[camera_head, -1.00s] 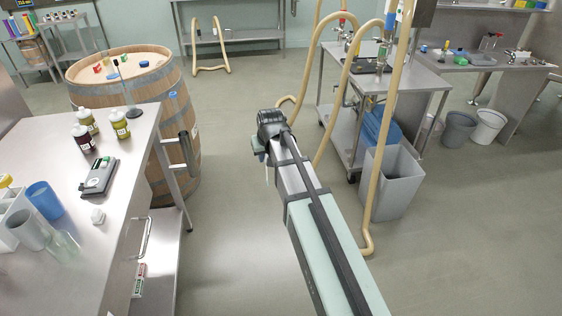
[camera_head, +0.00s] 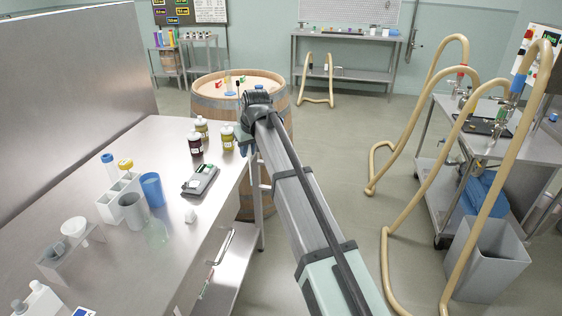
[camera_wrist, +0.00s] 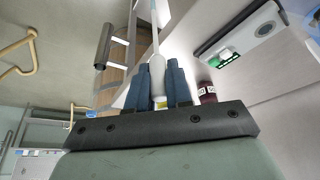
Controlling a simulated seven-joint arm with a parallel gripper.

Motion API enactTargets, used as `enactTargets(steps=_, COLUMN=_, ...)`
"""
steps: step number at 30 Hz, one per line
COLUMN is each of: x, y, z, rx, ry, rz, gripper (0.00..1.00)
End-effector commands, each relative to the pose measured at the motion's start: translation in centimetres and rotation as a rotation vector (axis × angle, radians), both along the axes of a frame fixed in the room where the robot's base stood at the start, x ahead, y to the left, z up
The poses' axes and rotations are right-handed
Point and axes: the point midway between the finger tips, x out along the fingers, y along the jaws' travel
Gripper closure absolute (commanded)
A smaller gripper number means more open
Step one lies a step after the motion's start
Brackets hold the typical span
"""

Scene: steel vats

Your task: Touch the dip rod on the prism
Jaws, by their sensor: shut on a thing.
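The refractometer, a grey device with a green display, lies on the steel bench in the head view (camera_head: 201,181). It also shows upper right in the wrist view (camera_wrist: 240,38). The rod is not clear in the head view.
Several sample bottles (camera_head: 195,143) stand by the bench edge close to my gripper. A blue cup (camera_head: 151,190), a grey cup (camera_head: 133,212) and a white rack (camera_head: 117,200) stand left. A barrel (camera_head: 205,108) is behind; hoses (camera_head: 470,125) and a cart are right.

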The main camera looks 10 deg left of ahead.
Motion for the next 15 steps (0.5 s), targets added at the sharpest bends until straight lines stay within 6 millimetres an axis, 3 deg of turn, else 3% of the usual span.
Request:
enactTargets(steps=1, x=-0.4, y=2.1, z=1.0, rx=0.0, ry=-0.001, rz=0.03, gripper=1.0)
enactTargets(steps=6, x=-2.5, y=7.5, z=3.7, rx=0.0, ry=-0.003, rz=0.122, gripper=1.0)
enactTargets(steps=15, x=-6.4, y=14.9, z=7.6, rx=0.001, ry=-0.002, rz=0.252, gripper=1.0)
